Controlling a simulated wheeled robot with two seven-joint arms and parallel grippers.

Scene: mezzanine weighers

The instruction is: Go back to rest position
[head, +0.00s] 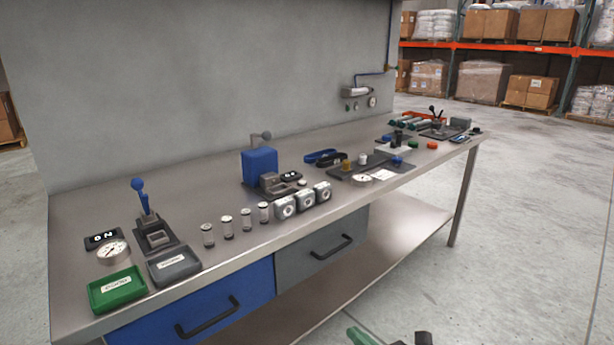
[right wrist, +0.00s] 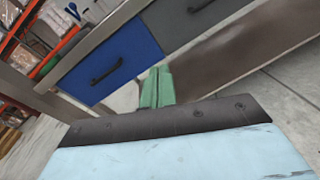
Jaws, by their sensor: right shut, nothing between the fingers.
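My right gripper (head: 361,336) shows only in part at the bottom edge of the head view, in front of the workbench (head: 330,200) and below its top. In the right wrist view its green fingers (right wrist: 157,86) are pressed together with nothing between them. They are apart from the bench's drawers in that view. My left gripper is not in view.
The bench front has a blue drawer (head: 190,308) and a grey drawer (head: 322,252), both closed. On top are a green tray (head: 117,290), a grey tray (head: 174,266), small jars and weighing devices. Open concrete floor (head: 530,230) lies to the right.

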